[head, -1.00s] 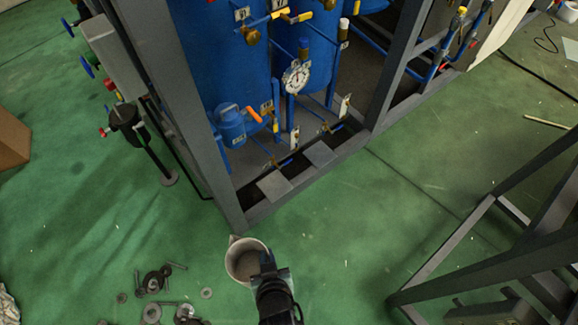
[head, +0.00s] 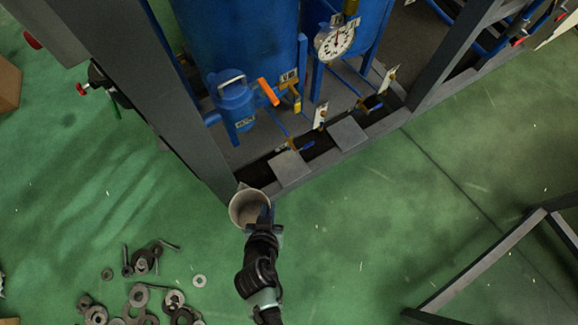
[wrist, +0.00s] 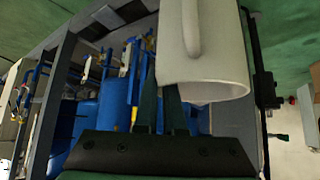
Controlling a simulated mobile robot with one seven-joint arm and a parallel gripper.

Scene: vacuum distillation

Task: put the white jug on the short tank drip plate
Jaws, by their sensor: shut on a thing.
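The white jug (head: 237,214) is at the end of my arm in the head view, its open mouth facing up to the camera. It overlaps the near corner of the frame; its height above the floor is hard to tell. My gripper (head: 267,217) is shut on the jug at its right side. In the wrist view the jug (wrist: 215,60) and its handle show beyond the fingers (wrist: 165,105); the exact grip point is unclear. Two grey drip plates lie on the frame's edge: a left one (head: 289,168) and a right one (head: 347,135). Both look bare. I cannot tell which is the short tank's.
A small blue canister (head: 235,100), a large blue tank (head: 240,40) and a dial gauge (head: 335,40) stand behind the plates. A thick grey post (head: 150,100) rises left of them. Washers and bolts (head: 140,295) litter the floor lower left.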

